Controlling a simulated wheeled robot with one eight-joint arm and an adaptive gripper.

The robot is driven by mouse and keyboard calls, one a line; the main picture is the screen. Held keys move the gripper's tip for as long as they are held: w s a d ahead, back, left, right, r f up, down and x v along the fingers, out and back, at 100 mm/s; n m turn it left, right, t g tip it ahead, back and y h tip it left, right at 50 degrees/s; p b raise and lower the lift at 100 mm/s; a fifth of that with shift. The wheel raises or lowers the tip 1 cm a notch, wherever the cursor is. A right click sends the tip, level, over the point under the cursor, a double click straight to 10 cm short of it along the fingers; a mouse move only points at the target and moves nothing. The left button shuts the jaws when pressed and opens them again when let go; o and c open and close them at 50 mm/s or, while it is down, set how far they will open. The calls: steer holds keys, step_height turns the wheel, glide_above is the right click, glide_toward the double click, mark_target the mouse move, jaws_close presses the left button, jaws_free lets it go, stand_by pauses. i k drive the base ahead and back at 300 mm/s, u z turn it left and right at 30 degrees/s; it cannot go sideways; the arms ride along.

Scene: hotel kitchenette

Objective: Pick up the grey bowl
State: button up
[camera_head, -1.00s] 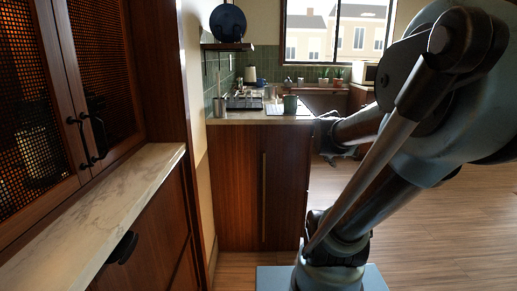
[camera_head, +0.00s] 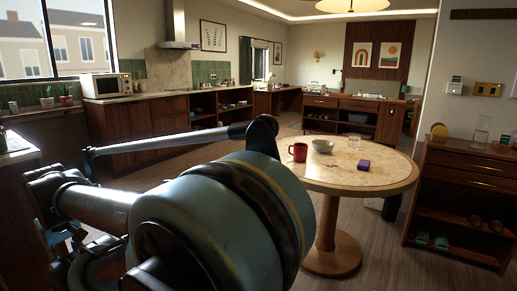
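A small grey bowl (camera_head: 323,146) stands upright on the round table (camera_head: 380,178), right of the picture's middle. A red mug (camera_head: 298,152) stands just left of it. My arm fills the lower left and middle foreground, well short of the bowl. Dark jointed parts at the far left may include my gripper, but its fingers cannot be clearly made out. Nothing touches the bowl.
A purple box (camera_head: 364,165) and a clear glass (camera_head: 354,143) are also on the table. A wooden shelf unit (camera_head: 461,210) stands at the right. Counters with a microwave (camera_head: 106,86) line the back left. Open floor lies around the table.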

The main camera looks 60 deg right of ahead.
mark_target(322, 147)
steer(key=z, duration=2.25)
steer(key=i, duration=1.35)
steer(key=u, duration=0.3)
